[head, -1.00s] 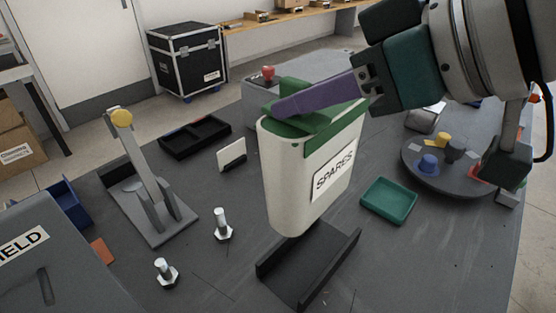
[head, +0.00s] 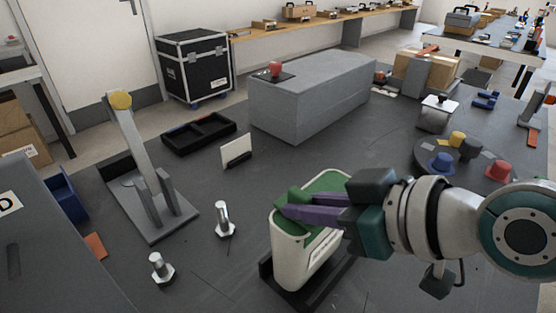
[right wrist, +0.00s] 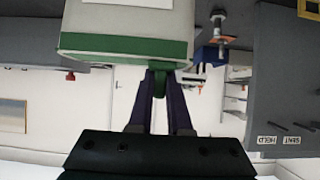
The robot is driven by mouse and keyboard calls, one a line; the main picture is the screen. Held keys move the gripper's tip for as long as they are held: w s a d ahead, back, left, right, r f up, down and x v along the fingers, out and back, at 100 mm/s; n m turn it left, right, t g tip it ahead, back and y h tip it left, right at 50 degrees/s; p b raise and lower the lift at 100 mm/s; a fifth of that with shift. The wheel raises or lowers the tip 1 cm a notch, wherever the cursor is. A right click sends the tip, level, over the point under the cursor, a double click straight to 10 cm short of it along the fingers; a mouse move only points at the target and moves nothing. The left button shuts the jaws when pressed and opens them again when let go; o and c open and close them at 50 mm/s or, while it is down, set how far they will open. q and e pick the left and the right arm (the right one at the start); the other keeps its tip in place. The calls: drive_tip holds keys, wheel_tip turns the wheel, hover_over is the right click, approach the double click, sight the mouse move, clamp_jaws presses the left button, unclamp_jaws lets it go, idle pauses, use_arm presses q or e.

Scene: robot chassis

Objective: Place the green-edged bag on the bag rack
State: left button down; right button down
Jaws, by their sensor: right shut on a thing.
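The green-edged bag (head: 292,258) is cream with a green top and handle. It is near the front of the table in the head view, roughly upright. Its lower end is down between the walls of the black bag rack (head: 264,270); I cannot tell whether it rests on the rack's floor. My right gripper (head: 290,206), with purple fingers, is shut on the green handle at the top. In the right wrist view the bag (right wrist: 125,20) fills the upper left, its handle between the fingers (right wrist: 160,82). My left gripper is not in view.
Two upright bolts (head: 223,220) stand left of the rack, with a grey lever fixture (head: 150,215) beyond. A white card (head: 237,151) in a holder, a grey block (head: 310,95) and a round turntable (head: 430,167) stand farther back. Some bare table lies between them.

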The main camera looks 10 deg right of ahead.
drive_tip(key=shift+f+b, duration=0.4)
drive_tip(key=shift+f, duration=1.2)
drive_tip(key=shift+f, duration=0.15)
drive_tip(key=c, duration=0.9)
unclamp_jaws()
drive_tip(key=shift+o, duration=0.2)
